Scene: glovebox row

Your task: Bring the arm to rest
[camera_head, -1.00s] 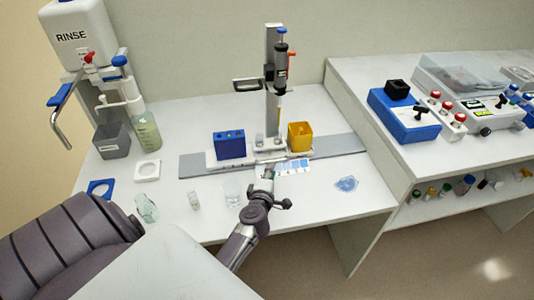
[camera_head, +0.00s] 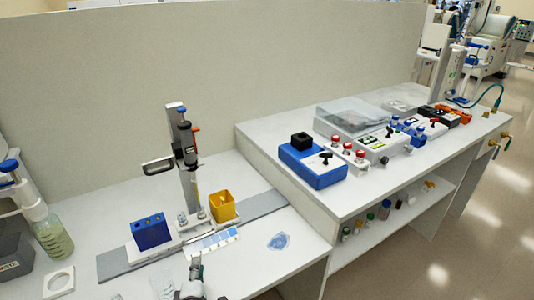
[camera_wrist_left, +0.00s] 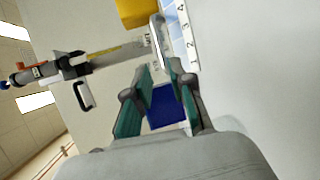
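My left gripper (camera_head: 196,266) is at the bottom edge of the head view, in front of the blue block and the numbered strip. In the left wrist view my left gripper (camera_wrist_left: 168,80) shows two teal-padded fingers standing apart, with nothing held between them. The blue block (camera_wrist_left: 163,106) shows behind the gap between the fingers. Most of my left arm is outside the head view. My right gripper is in neither view.
A numbered strip (camera_head: 214,241) lies in front. A higher bench (camera_head: 265,141) with control boxes is to the right.

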